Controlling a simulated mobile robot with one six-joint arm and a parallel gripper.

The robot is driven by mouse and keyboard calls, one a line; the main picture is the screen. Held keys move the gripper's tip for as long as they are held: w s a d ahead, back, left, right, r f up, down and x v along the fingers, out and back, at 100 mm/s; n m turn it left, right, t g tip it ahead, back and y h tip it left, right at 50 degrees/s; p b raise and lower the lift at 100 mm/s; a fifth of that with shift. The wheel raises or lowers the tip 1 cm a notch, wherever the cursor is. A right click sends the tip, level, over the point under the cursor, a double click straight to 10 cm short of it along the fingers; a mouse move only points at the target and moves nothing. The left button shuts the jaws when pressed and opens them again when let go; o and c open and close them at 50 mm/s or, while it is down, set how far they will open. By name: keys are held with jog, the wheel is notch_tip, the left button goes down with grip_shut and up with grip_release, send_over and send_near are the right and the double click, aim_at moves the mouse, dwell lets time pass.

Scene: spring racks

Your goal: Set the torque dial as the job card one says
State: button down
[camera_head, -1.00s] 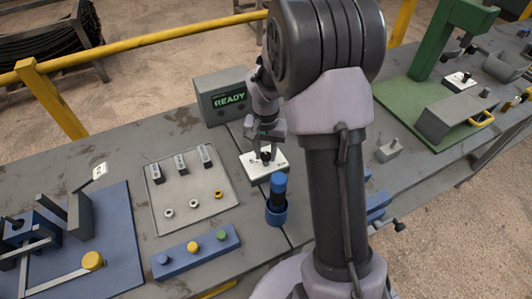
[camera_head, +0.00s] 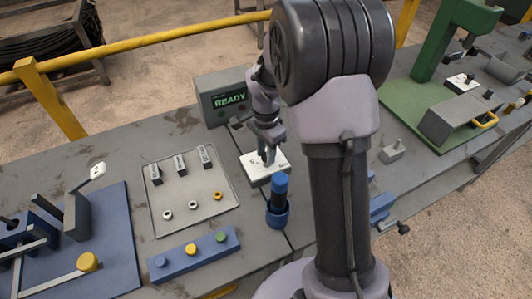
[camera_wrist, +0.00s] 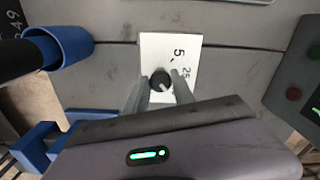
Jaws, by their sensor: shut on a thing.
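The torque dial is a dark round knob (camera_wrist: 160,80) on a white plate (camera_wrist: 157,46) printed with a 5 and a number that looks like 25. The plate also shows in the head view (camera_head: 277,176) near the middle of the bench. My gripper (camera_wrist: 160,86) is shut on the knob, one finger on each side. In the head view my gripper (camera_head: 267,156) points down at the plate and hides most of the knob. The dial's exact setting cannot be read.
A grey box with a green READY display (camera_head: 230,101) stands behind the dial. A blue cup with a dark-handled tool (camera_head: 278,217) stands close in front. A tray (camera_head: 228,197) with nuts and labelled blocks and a blue button bar (camera_head: 176,261) lie to the left.

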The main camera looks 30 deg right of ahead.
dwell(0.3)
jog(key=c, duration=1.1)
grip_release()
jog(key=shift+o, duration=0.2)
notch_tip(320, 180, up, 18)
jog(key=p, duration=0.6)
jog(key=shift+f, duration=0.25)
